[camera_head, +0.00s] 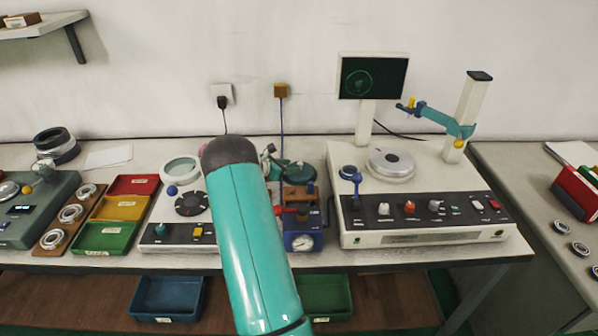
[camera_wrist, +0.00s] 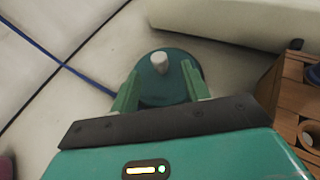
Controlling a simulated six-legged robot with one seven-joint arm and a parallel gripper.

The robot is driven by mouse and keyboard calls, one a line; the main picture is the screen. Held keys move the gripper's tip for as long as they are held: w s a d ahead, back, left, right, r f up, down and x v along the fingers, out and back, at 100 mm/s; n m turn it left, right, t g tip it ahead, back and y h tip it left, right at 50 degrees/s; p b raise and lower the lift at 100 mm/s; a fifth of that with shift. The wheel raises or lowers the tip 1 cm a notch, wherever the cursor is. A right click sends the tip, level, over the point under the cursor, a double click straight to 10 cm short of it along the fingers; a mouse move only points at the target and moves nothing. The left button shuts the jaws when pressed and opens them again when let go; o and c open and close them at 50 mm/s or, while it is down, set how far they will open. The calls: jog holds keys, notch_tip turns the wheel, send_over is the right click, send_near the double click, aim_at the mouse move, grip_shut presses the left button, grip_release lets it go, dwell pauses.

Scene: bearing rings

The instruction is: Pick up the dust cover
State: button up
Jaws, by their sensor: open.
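The dust cover (camera_wrist: 165,88) is a dark green round disc with a pale grey knob on top in the wrist view. It stands on the pale bench top. My gripper (camera_wrist: 160,68) is open. Its two green fingers appear on either side of the knob, over the cover; I cannot tell how much height is between them. In the head view the dust cover (camera_head: 299,173) shows as a dark green shape right of my teal arm, partly hidden. My arm hides much of the area around it there.
A wooden block rack (camera_wrist: 290,95) stands close on the right in the wrist view. A blue cord (camera_wrist: 50,55) runs toward the cover from the left. The large white tester (camera_head: 425,205) stands right in the head view, and a smaller white device (camera_head: 176,215) left of my arm.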

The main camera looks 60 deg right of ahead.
aim_at(300, 163)
jog(key=x, duration=0.5)
jog(key=shift+s+d+f, duration=0.1)
jog(key=shift+d+f, duration=0.05)
jog(key=shift+d, duration=0.05)
grip_shut()
